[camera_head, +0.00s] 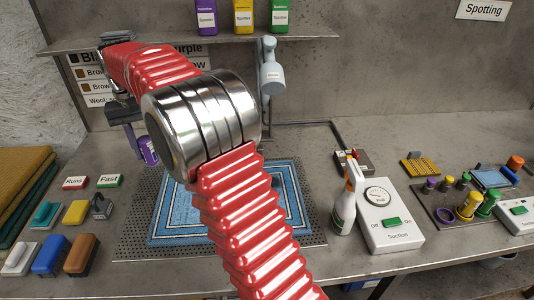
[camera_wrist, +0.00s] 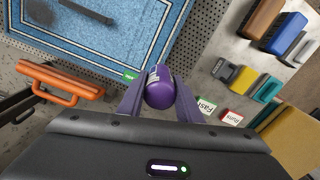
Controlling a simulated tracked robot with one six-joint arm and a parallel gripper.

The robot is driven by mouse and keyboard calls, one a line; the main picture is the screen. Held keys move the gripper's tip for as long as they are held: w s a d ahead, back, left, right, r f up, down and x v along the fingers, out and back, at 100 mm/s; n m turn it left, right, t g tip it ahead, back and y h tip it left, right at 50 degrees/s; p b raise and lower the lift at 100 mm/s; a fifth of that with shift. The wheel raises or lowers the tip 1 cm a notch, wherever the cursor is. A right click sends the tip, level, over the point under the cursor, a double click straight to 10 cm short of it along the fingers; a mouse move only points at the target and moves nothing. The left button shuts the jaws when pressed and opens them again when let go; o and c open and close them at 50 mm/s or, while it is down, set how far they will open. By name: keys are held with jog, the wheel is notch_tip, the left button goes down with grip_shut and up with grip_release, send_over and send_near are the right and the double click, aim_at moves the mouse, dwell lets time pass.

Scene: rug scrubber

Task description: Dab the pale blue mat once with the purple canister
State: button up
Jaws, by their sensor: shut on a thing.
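The purple canister (camera_head: 148,151) is held at the left of the head view, beyond my red arm. In the wrist view, my gripper (camera_wrist: 160,76) has its two purple fingers closed on either side of the canister (camera_wrist: 160,93), whose rounded purple end faces the camera. The pale blue mat (camera_head: 178,222) has a striped border and lies on a perforated plate. My arm hides much of it in the head view. The mat (camera_wrist: 110,45) fills the upper left of the wrist view, and the canister appears beside its edge. The canister looks raised, clear of the mat.
Brushes and blocks (camera_head: 82,254) stand at the left, near the Runs (camera_head: 76,183) and Fast (camera_head: 109,181) labels. A spray bottle (camera_head: 344,208) and suction box (camera_head: 390,222) stand right of the mat. A grey-blue hanging tool (camera_head: 270,75) is behind. An orange handle (camera_wrist: 60,82) shows in the wrist view.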

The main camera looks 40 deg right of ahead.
jog(key=shift+w+a, duration=0.1)
jog(key=shift+a, duration=0.1)
jog(key=s+d+f+m, duration=0.1)
jog(key=s+d+f, duration=0.1)
jog(key=s+d, duration=0.4)
jog(key=s+d+f+m+t, duration=0.1)
jog(key=s+d, duration=0.5)
jog(key=d, duration=0.8)
jog(key=s+d+f+m+t+h, duration=0.1)
jog(key=s+d+f+m, duration=0.2)
jog(key=d, duration=0.8)
jog(key=s+f, duration=0.2)
jog(key=s, duration=0.1)
jog(key=shift+s+f, duration=0.2)
jog(key=shift+s, duration=0.15)
jog(key=shift+d+f, duration=0.1)
jog(key=shift+f, duration=1.5)
jog(key=shift+f, duration=0.7)
